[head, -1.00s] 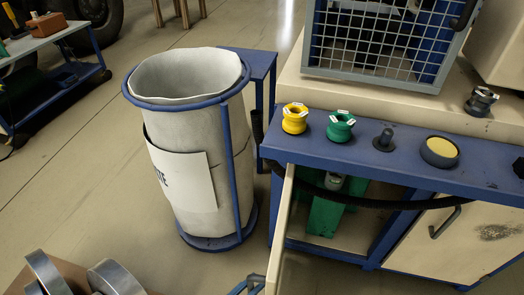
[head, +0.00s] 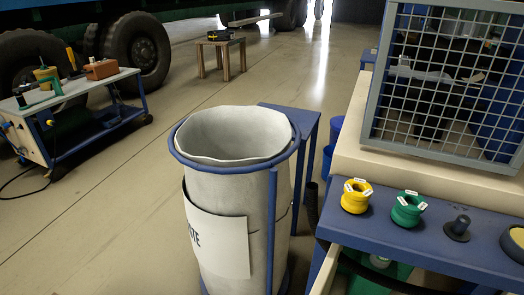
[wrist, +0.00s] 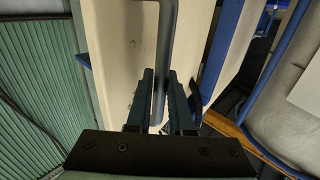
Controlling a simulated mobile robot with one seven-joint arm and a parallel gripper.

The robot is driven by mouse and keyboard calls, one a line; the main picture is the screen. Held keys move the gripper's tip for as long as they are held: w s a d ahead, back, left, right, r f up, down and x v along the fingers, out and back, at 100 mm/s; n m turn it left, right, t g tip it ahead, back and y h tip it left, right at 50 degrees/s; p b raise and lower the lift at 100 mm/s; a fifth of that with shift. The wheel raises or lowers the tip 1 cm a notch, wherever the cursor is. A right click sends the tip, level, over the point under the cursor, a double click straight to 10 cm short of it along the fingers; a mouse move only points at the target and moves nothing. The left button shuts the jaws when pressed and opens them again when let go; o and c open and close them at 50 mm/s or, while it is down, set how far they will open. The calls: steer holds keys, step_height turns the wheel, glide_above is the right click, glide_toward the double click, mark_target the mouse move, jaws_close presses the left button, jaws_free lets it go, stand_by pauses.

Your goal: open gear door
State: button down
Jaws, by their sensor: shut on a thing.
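My gripper (wrist: 160,84) shows in the wrist view with its two dark fingers shut on a dark bar handle (wrist: 167,35). The handle is on a cream door panel (wrist: 117,40), whose edge is on the right. In the head view, the cream door (head: 325,268) stands swung out from the blue-framed cabinet (head: 440,240), at its left end, seen nearly edge-on. A green object (head: 362,284) shows partly inside the opening. My gripper and the handle are out of the head view, and the lower door is cut off.
A grey waste bin (head: 225,225) in a blue frame stands close to the left of the door. Yellow (head: 356,196) and green (head: 407,208) fittings sit on the cabinet top below a mesh cage (head: 450,80). Open floor (head: 110,215) lies further left.

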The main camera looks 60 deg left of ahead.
steer(key=c, duration=1)
jaws_free()
steer(key=shift+w, duration=0.2)
steer(key=shift+s, duration=0.1)
steer(key=s, duration=1.3)
steer(key=shift+a, duration=0.25)
steer(key=shift+d, duration=0.1)
